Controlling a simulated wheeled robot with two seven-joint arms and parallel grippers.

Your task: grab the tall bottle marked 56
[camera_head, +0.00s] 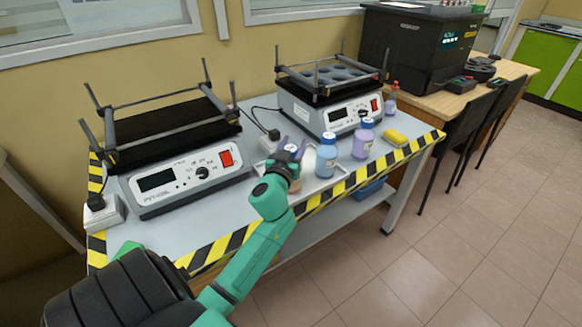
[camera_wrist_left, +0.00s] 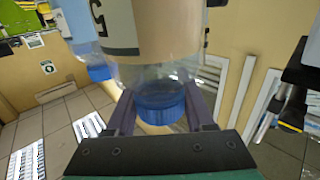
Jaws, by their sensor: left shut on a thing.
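My left gripper (camera_head: 290,150) is shut around the blue cap of a clear bottle at the near end of a row on the table. In the left wrist view the blue cap (camera_wrist_left: 160,101) sits between the fingers. The bottle body holds tan liquid (camera_wrist_left: 165,30) and has a white label (camera_wrist_left: 118,22) with part of a dark character, the rest cut off. In the head view the arm mostly hides this bottle. A bluish bottle (camera_head: 326,160) and a lilac bottle (camera_head: 363,143) stand to its right. My right gripper is out of view.
The bottles stand by a pale tray (camera_head: 325,183) near the striped table edge (camera_head: 330,196). Two shaker machines (camera_head: 185,172) (camera_head: 345,118) stand behind.

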